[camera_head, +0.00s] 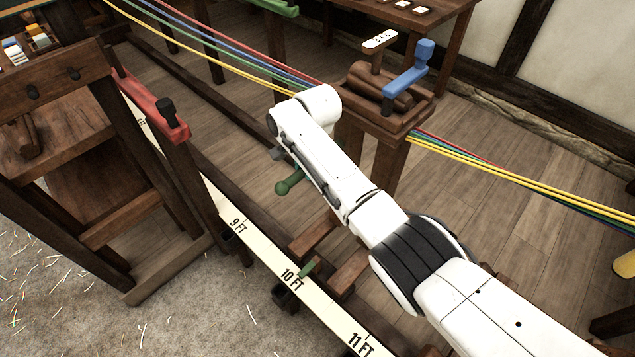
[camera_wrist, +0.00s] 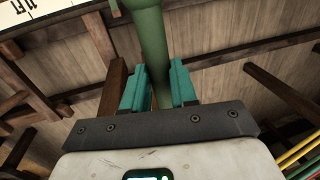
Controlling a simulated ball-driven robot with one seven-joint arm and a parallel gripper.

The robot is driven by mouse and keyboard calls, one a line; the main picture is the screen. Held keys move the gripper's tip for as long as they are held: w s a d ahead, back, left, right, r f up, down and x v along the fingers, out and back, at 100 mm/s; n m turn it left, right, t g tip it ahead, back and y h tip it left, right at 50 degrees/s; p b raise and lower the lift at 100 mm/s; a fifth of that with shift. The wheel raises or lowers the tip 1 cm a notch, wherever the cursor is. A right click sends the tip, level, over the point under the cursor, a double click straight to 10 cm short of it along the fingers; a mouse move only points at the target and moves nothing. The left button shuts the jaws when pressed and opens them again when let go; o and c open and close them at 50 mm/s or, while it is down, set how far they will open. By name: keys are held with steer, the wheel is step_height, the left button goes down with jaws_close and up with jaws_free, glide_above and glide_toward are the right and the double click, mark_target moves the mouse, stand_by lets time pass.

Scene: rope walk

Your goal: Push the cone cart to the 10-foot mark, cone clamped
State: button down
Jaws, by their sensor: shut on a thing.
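The cone cart (camera_head: 388,160) is a wooden post with a brown grooved cone (camera_head: 378,85) on top. A blue clamp lever (camera_head: 408,78) slants across the cone's right side; I cannot tell how tightly it bears. My gripper (camera_wrist: 160,88) has teal fingers on either side of a green handle (camera_wrist: 152,40) and is shut on it. In the head view the arm hides most of the gripper, and the handle's knobbed end (camera_head: 288,186) shows. The cart's green pointer (camera_head: 308,268) is beside the 10 FT mark (camera_head: 292,279) on the white scale (camera_head: 262,250).
Red, blue, green and yellow ropes (camera_head: 230,55) run to the cart and leave on its right (camera_head: 520,180). A wooden frame with a red beam (camera_head: 150,105) stands at left. A dark rail (camera_head: 210,95) lies along the floor. A table (camera_head: 440,15) stands at the back.

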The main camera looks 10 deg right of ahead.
steer(key=shift+w+a+b, duration=0.35)
steer(key=shift+w+a, duration=0.2)
steer(key=shift+w, duration=0.2)
steer(key=c, duration=0.9)
jaws_free()
step_height(320, 180, up, 10)
steer(key=s+d+p, duration=0.1)
steer(key=p, duration=0.1)
steer(key=shift+s+r, duration=0.25)
steer(key=shift+s, duration=0.1)
steer(key=shift+d, duration=0.1)
